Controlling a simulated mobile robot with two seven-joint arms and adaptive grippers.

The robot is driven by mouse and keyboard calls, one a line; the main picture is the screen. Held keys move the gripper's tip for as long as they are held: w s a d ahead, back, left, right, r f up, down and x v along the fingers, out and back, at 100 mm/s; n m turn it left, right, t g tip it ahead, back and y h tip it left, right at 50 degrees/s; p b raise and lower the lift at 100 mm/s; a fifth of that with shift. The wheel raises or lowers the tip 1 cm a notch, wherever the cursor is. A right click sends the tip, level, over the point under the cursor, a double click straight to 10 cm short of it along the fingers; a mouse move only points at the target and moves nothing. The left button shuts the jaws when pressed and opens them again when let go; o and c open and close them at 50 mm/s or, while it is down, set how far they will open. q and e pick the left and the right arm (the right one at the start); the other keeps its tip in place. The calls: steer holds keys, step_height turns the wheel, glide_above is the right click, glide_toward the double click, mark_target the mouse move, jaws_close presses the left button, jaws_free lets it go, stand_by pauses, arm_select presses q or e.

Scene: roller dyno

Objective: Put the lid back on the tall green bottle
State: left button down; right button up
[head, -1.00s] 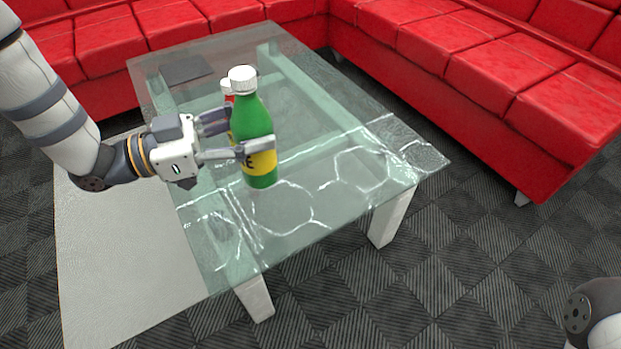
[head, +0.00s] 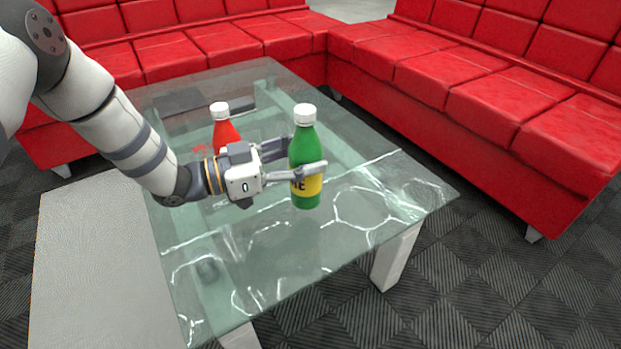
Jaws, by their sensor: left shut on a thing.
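The green bottle (head: 303,148) is upright over the glass table, with a yellow label and dark lettering. A white lid (head: 304,115) sits on its top. My left gripper (head: 303,162) is shut on the bottle's body from the left, its fingers around the middle near the label. I cannot tell whether the bottle's base touches the glass. My right gripper is out of view.
A red bottle (head: 226,132) with a white cap stands behind my left gripper, partly hidden. A dark flat object (head: 181,102) shows at the table's far left. The glass table (head: 390,215) is clear at the right. Red sofas (head: 470,80) border it behind and right.

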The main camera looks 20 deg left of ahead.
arm_select(q)
steer(key=shift+w, duration=0.15)
steer(key=shift+w+d+f, duration=0.1)
steer(key=shift+f, duration=0.05)
steer(key=f, duration=0.1)
steer(key=f+b, duration=0.1)
steer(key=f, duration=0.2)
steer(key=shift+w+b, duration=0.3)
steer(key=shift+b, duration=0.1)
steer(key=shift+r, duration=0.15)
steer(key=shift+d, duration=0.1)
steer(key=c, duration=0.8)
jaws_free()
steer(key=shift+f, duration=0.2)
steer(key=shift+o, duration=0.2)
